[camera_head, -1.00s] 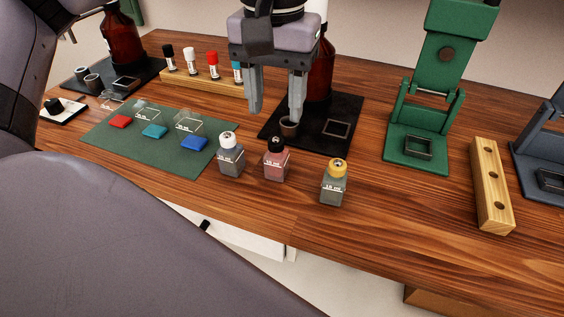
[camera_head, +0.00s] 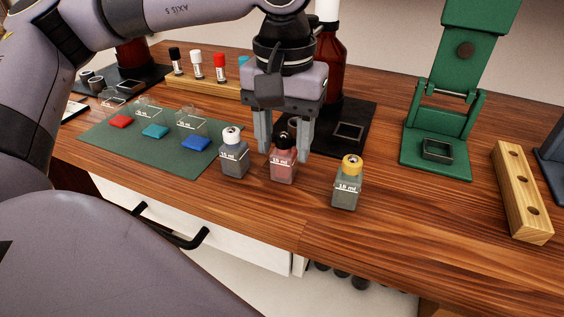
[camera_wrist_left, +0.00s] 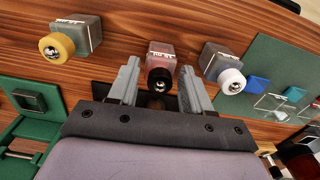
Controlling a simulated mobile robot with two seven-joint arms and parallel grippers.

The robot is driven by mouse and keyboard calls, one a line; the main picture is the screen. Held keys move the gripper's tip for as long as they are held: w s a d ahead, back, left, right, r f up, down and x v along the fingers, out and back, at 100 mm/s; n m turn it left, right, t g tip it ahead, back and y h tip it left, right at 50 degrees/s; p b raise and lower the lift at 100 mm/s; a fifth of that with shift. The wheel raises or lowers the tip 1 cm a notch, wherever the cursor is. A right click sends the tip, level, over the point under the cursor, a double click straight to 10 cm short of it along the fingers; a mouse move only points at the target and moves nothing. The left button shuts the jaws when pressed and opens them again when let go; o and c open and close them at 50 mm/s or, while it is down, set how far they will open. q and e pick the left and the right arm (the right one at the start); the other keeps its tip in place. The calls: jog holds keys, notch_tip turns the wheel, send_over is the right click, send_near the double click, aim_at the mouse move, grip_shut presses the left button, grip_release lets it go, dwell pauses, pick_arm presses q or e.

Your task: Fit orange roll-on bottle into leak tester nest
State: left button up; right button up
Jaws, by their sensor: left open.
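Three square roll-on bottles stand upright in a row: a grey one with a white cap (camera_head: 234,158), a reddish one with a black cap (camera_head: 283,172) and a grey-green one with a yellow-orange cap (camera_head: 346,190). None is plainly orange all over. My left gripper (camera_head: 284,152) points down, open, at the reddish bottle. In the left wrist view its fingers (camera_wrist_left: 159,76) lie either side of that bottle's black cap; contact cannot be told. A green hinged stand (camera_head: 437,168) has a small square dark nest (camera_head: 437,149). My right gripper is not in view.
A wooden block with holes (camera_head: 523,195) stands right of the green stand, with a blue-grey stand (camera_head: 553,150) beyond. A green mat (camera_head: 150,147) with coloured pieces lies left. A black tray (camera_head: 355,115) and brown bottle (camera_head: 328,65) stand behind.

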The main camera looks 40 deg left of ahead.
pick_arm(q)
jog(key=c, duration=0.8)
jog(key=shift+o, duration=0.2)
jog(key=shift+r+p, duration=2.2)
jog(key=shift+r, duration=0.8)
